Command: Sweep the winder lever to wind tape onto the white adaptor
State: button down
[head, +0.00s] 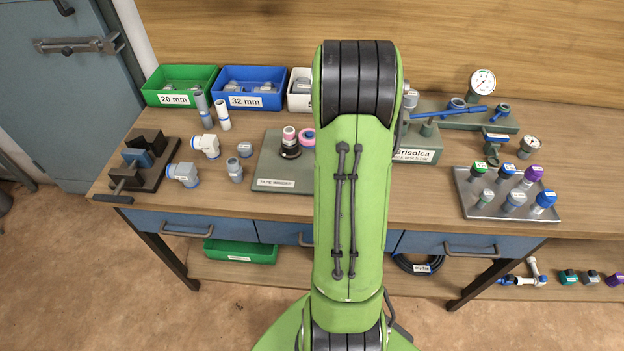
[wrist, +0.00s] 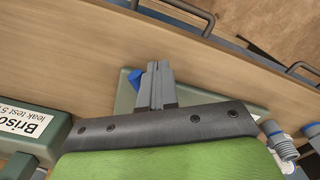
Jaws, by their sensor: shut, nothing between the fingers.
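The tape winder (head: 268,180) is a grey-green plate with a label, on the bench left of my arm; its right part is hidden. On it stands a dark spindle holding a small fitting (head: 289,134) banded pink and white, probably the white adaptor. My gripper is hidden behind my arm in the head view. In the wrist view my gripper (wrist: 157,66) is shut and empty over the winder plate (wrist: 126,100). A blue piece (wrist: 135,79), perhaps the lever's grip, shows beside its fingers; contact is unclear.
The leak-test block (head: 425,157) stands right of the winder. Loose grey and white fittings (head: 207,145) and a dark vise (head: 148,165) lie left. Green (head: 180,99) and blue (head: 253,101) bins stand behind. A tray of capped fittings (head: 480,210) is far right.

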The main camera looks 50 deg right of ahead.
jog(key=shift+d, duration=0.2)
jog(key=shift+a, duration=0.1)
jog(key=shift+w+a, duration=0.25)
jog(key=shift+a, duration=0.2)
notch_tip(320, 180, up, 7)
jog(key=p, duration=0.5)
dwell(0.6)
